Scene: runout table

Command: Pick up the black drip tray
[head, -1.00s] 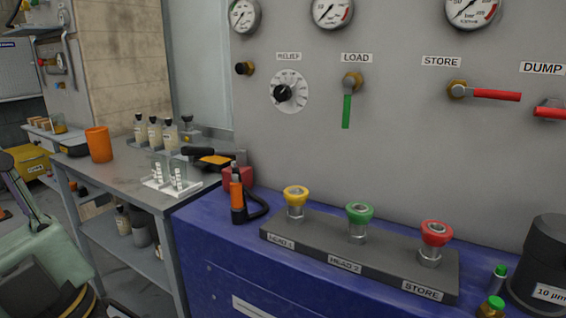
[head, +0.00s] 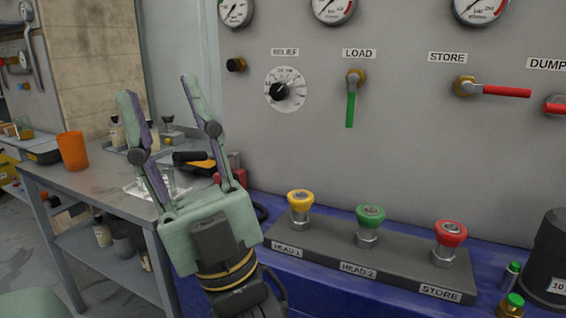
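My gripper (head: 157,88) is open and empty, fingers pointing up and away, in front of the grey bench (head: 95,178). A dark, shallow, tray-like thing (head: 46,156) shows at the far left, behind the bench and left of the orange cup. A black-edged piece with a yellow-orange face (head: 202,165) lies at the bench's right end, partly hidden by a gripper finger. I cannot tell for sure which of these is the black drip tray. My gripper appears apart from both.
The orange cup (head: 73,150) stands on the bench, with sample bottles (head: 117,132) behind my gripper. At right, the blue cabinet (head: 330,272) carries a block with yellow, green and red knobs. Bare bench top shows between cup and rack.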

